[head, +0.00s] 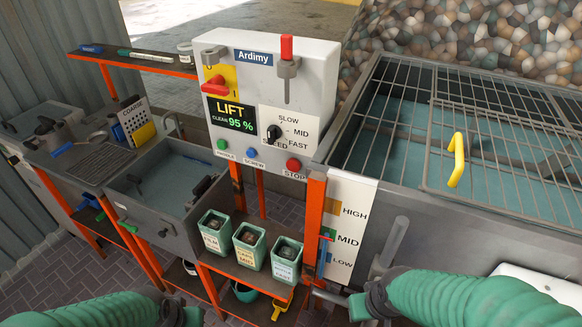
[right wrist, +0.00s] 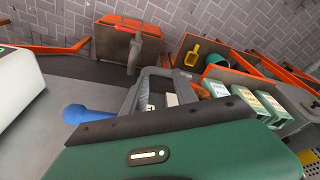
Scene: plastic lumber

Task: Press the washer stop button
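The red STOP button (head: 293,165) is at the lower right of the white control box (head: 318,60), above its STOP label. A green button (head: 221,145) and a blue button (head: 251,153) sit to its left. The display (head: 232,116) reads LIFT, CLEAN 95 %. My right arm enters at the lower right of the head view, below the box and apart from the button. My right gripper's grey fingers (right wrist: 163,92) show in the right wrist view with a gap between them, seemingly open.
A wash tank with a wire lid (head: 480,120) and yellow handle (head: 456,160) stands at right. Three green bins (head: 249,245) sit on a low shelf below the box. A water basin (head: 165,185) is left. An orange post (head: 314,220) stands beneath the box.

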